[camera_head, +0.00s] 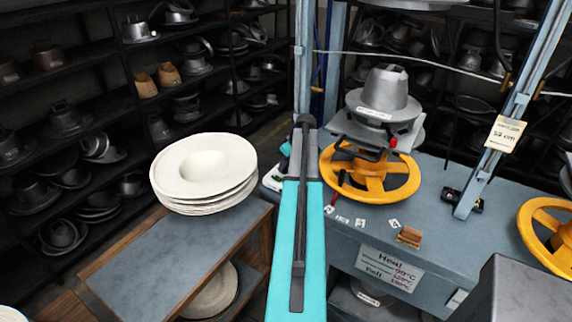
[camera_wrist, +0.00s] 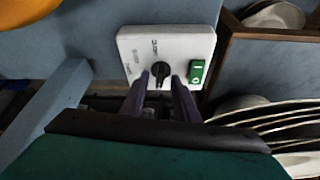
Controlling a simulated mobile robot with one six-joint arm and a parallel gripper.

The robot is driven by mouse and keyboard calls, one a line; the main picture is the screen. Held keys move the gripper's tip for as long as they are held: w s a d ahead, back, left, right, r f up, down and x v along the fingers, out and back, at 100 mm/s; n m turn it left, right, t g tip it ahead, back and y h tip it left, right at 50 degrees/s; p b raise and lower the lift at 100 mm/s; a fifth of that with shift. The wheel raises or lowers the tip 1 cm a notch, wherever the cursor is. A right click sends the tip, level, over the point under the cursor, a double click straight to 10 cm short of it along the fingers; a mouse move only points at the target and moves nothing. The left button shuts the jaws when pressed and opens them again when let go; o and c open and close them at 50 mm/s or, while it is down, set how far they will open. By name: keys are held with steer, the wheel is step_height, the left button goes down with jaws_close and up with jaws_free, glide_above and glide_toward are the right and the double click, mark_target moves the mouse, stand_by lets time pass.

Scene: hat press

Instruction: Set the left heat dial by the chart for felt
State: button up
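In the wrist view a white control box (camera_wrist: 190,45) carries a black dial (camera_wrist: 159,74) with small markings around it and a green switch (camera_wrist: 196,72) to its right. The markings are too small to read surely. My gripper (camera_wrist: 161,80) has its two fingers on either side of the dial, with a narrow gap showing; it looks open. In the head view my turquoise arm hides the gripper and most of the box. The heat chart (camera_head: 390,268) is on the bench front; it names felt and lists temperatures, partly legible.
A yellow handwheel (camera_head: 368,187) and a grey hat form (camera_head: 384,93) stand on the blue-grey bench right of my arm. A stack of cream hats (camera_head: 203,170) is on the side table to the left. Bench frame posts (camera_head: 485,165) rise at right.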

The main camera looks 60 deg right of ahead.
jaws_close()
steer(key=shift+d, duration=0.15)
